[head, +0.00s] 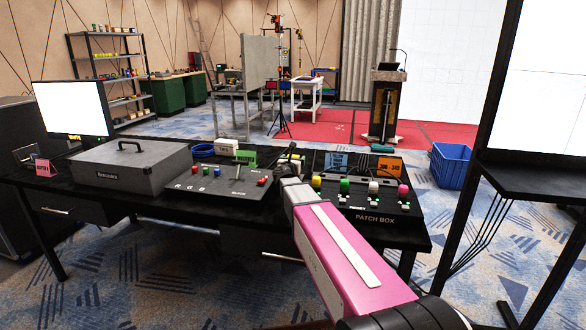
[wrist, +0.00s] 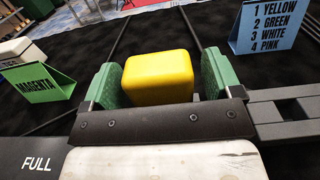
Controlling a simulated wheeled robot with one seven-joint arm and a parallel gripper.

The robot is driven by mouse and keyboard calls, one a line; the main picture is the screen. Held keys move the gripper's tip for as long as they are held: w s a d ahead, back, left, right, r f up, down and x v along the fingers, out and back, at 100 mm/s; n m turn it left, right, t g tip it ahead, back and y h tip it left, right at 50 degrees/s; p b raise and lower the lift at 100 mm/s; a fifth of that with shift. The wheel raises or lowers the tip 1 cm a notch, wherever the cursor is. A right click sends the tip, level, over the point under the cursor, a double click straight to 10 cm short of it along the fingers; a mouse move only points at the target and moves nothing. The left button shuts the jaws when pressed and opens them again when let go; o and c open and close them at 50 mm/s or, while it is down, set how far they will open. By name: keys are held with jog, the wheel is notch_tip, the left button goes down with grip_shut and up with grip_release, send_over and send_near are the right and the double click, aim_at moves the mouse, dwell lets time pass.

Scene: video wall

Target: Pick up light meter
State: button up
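A plain yellow block (wrist: 157,78) with rounded edges is in the wrist view. No label on it shows, so I cannot tell for sure whether it is the light meter. My gripper (wrist: 160,80) has its green-padded fingers apart, one on each side of the block. A narrow gap shows between the block and the right finger; the left finger is very close to it, and contact is unclear. In the head view my gripper (head: 291,158) is over the back of the black table, and the block is hidden behind my arm.
The black table (head: 130,203) carries a grey case (head: 132,168), a lever panel (head: 222,184) and a patch box (head: 380,205) with coloured knobs. A green MAGENTA card (wrist: 38,84) and a blue colour-list card (wrist: 275,27) flank my gripper. A monitor (head: 75,108) stands left.

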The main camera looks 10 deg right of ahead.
jog(key=c, duration=0.8)
jog(key=shift+r, duration=0.1)
jog(key=shift+c, duration=0.2)
